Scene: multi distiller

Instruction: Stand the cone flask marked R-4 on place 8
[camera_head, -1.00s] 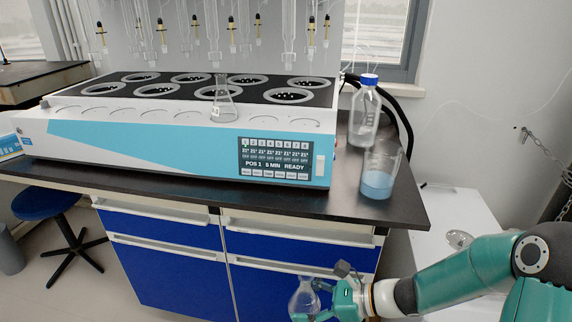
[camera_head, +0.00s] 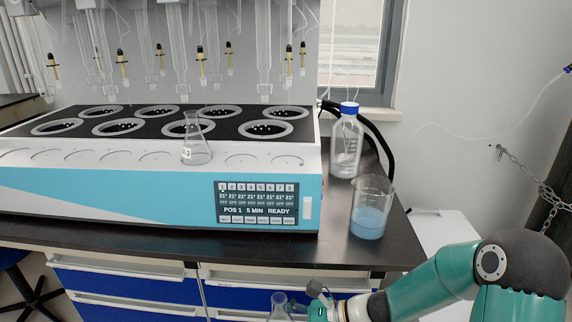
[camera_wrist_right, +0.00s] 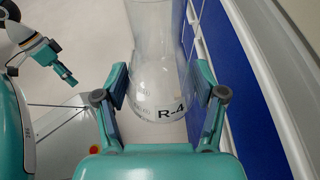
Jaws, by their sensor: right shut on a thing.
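The cone flask marked R-4 (camera_wrist_right: 158,100) is clear glass. My right gripper (camera_wrist_right: 162,90) is shut around it, with one finger on each side; the label faces the wrist camera. In the head view only the flask's upper part (camera_head: 278,303) shows at the bottom edge, below the bench top and in front of the drawers, beside my right gripper (camera_head: 300,310). My left gripper (camera_wrist_right: 68,77) shows small at the upper left of the wrist view; its jaw state is unclear. The distiller's front ledge has a row of round places, the rightmost (camera_head: 287,161) empty; their numbers are unreadable.
Another cone flask (camera_head: 195,148) stands on the ledge. A blue-capped bottle (camera_head: 346,145) and a beaker of blue liquid (camera_head: 371,212) stand right of the distiller (camera_head: 150,198). Glass tubes (camera_head: 264,60) hang above the heating wells. The bench edge (camera_head: 300,258) lies above the held flask.

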